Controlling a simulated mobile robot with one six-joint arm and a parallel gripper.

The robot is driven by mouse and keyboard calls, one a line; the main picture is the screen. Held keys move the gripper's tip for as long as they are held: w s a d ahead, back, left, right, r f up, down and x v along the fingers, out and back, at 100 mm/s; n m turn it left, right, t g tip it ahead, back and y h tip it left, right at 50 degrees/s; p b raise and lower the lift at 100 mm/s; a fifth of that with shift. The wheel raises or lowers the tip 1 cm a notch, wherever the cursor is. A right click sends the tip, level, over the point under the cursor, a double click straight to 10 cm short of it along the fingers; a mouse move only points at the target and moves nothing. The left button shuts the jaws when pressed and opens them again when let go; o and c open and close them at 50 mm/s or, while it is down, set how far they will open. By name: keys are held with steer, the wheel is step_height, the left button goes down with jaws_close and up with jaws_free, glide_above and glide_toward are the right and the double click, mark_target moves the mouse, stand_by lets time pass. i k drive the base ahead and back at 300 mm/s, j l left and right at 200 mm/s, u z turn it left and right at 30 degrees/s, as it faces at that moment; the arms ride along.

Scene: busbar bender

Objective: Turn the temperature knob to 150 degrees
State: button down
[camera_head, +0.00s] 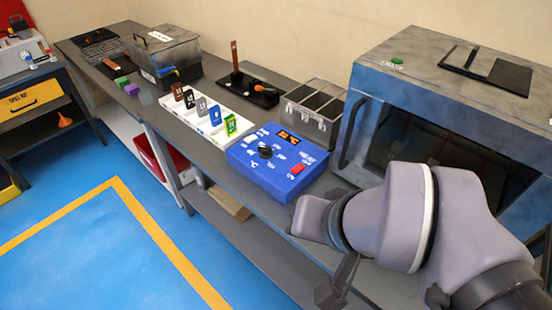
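The temperature knob is a black dial (265,151) on the sloped top of a blue control box (262,177) in the middle of the bench. An orange display (289,137) is lit above it, but its figures are too small to read surely. White markings surround the knob; its setting cannot be read. A red switch (297,169) is at the box's right. My arm fills the lower right. A dark part that looks like my gripper (333,288) is below and right of the box, apart from the knob. Its fingers are not clear.
A large grey oven-like cabinet (400,65) stands right of the box. A metal divided bin (313,107) is behind it. A white rack (205,128) with several coloured cards is at its left. The blue floor in front is clear.

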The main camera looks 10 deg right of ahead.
mark_target(266, 153)
steer(key=i+j, duration=0.4)
steer(key=j, duration=0.25)
steer(key=i+j, duration=0.2)
steer(key=j, duration=0.1)
